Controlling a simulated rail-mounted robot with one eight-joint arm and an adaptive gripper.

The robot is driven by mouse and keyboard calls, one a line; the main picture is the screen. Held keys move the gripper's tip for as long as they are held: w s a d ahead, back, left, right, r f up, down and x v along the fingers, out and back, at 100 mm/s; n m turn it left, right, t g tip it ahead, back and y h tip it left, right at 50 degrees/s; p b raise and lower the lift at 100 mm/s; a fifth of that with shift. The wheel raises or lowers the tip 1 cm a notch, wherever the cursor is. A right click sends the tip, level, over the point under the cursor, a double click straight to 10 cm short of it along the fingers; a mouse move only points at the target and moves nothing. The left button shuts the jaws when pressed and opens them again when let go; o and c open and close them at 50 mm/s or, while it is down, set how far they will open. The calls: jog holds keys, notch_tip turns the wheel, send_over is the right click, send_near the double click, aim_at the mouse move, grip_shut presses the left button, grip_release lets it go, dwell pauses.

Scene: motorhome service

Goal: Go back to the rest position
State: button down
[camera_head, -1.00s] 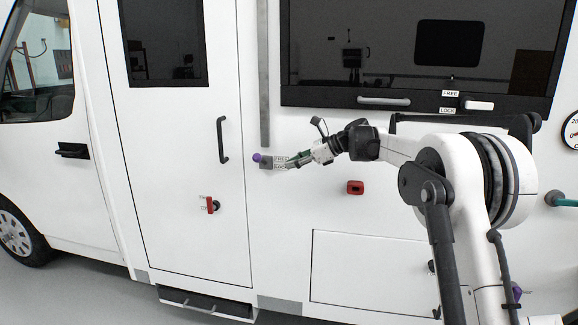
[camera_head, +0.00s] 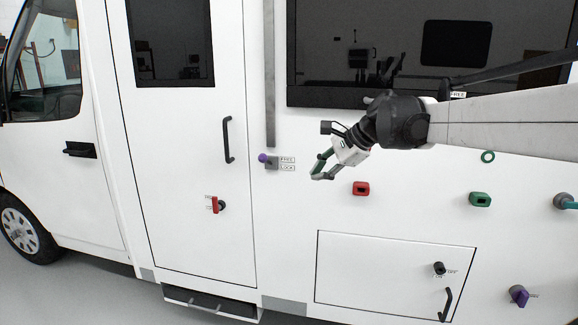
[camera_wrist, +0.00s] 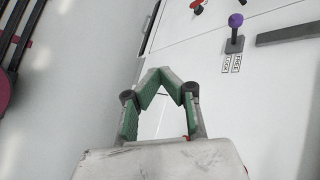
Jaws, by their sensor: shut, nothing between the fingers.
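My gripper (camera_head: 318,176) hangs in front of the white motorhome wall, right of the entry door, with its fingers pointing down and left. Its green-padded fingers are bowed and their tips meet, with nothing between them; this also shows in the wrist view (camera_wrist: 161,72). The purple-knobbed latch (camera_head: 268,161) with the FREE and LOCK labels is left of the gripper and apart from it. The latch also shows at the upper right of the wrist view (camera_wrist: 235,35). My arm reaches in from the right edge and covers part of the dark window.
The white door (camera_head: 190,180) has a black handle (camera_head: 228,140) and a red lever (camera_head: 215,204). Red (camera_head: 360,188) and green (camera_head: 480,200) sockets sit below my arm. A lower hatch (camera_head: 385,275) and a purple knob (camera_head: 519,296) are further down. A step (camera_head: 210,303) juts out below the door.

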jog(key=s+d+f+n+h, duration=0.2)
jog(key=s+d+f+n, duration=0.2)
jog(key=s, duration=0.8)
jog(key=s+d+f+n+t+h, duration=0.1)
jog(key=s+d+f+n, duration=0.3)
jog(key=s, duration=0.8)
jog(key=s+d+f+n+t+h, duration=0.1)
jog(key=s+d+f+n+h, duration=0.3)
jog(key=s, duration=0.8)
notch_tip(320, 180, down, 2)
jog(key=shift+d+f+n, duration=0.15)
jog(key=shift+f+n, duration=0.1)
jog(key=shift+n, duration=0.25)
jog(key=shift+s, duration=0.1)
